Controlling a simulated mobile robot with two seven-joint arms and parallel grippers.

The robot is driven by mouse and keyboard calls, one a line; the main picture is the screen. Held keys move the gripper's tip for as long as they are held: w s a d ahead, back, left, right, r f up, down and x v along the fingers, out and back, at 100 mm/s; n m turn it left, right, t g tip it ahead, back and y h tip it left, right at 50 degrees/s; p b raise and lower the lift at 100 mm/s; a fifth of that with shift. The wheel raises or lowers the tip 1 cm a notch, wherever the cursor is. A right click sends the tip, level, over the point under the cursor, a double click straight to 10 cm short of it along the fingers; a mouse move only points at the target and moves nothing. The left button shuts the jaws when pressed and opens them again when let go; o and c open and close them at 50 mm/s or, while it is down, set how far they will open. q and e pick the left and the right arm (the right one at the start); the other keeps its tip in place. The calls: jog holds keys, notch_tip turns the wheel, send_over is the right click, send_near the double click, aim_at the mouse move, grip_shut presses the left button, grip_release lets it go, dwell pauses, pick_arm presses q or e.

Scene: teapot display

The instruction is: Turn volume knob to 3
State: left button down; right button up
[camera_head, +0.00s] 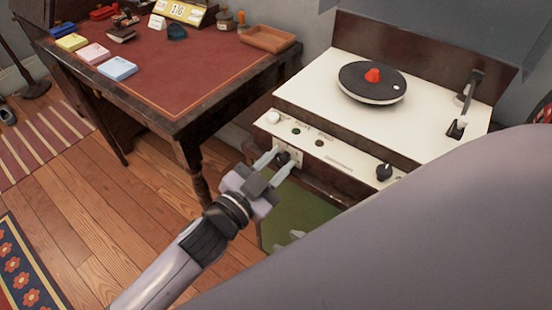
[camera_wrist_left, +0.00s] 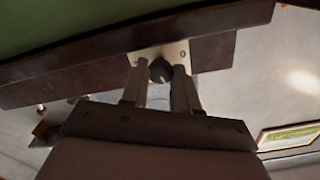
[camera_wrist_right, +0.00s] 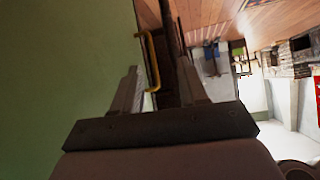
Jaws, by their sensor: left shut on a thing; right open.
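The record player (camera_head: 400,105) is a cream-topped unit with a sloping front panel. A dark round knob (camera_head: 283,158) sits on a small white plate at the left of its front. My left gripper (camera_head: 282,157) has its two fingers on either side of this knob, shut on it. The left wrist view shows the knob (camera_wrist_left: 160,70) with a pale pointer mark between the fingertips. Volume numbers are not readable. My right gripper (camera_wrist_right: 160,85) is open and empty beside a green surface; grey tips show low in the head view (camera_head: 290,238).
Another black knob (camera_head: 384,171) is at the panel's right, and a white knob (camera_head: 273,117) at its left. A turntable with a red piece (camera_head: 372,75) is on top. A red-topped desk (camera_head: 190,65) stands close on the left. My right arm covers the lower right.

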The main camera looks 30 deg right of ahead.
pick_arm(q)
jog(key=shift+m, duration=1.1)
jog(key=c, duration=0.9)
grip_release()
jog(key=shift+o, duration=0.2)
jog(key=shift+f, duration=0.1)
jog(key=shift+s, duration=0.1)
